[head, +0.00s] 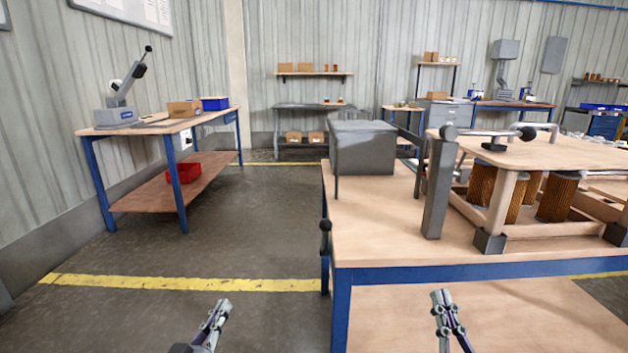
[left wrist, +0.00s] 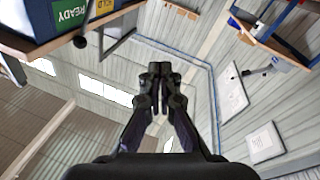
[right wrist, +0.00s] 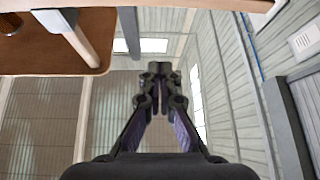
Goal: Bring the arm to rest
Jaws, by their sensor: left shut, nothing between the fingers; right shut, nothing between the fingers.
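My left gripper (head: 221,309) shows at the bottom of the head view, over the floor left of the workbench. It is shut and empty, and its closed fingers (left wrist: 160,72) point up in the left wrist view. My right gripper (head: 441,296) is at the bottom right of the head view, in front of the workbench's blue front edge. It is shut and empty, and its fingers (right wrist: 160,70) also meet in the right wrist view. Both grippers look apart from the bench and from any object.
The workbench (head: 380,225) carries a grey box (head: 362,148) and a wooden-topped fixture (head: 560,150) over brown filter cartridges (head: 557,198). A black knob (head: 325,226) sits at its left corner. A side table (head: 155,125) stands far left. The floor between (head: 260,230) is clear.

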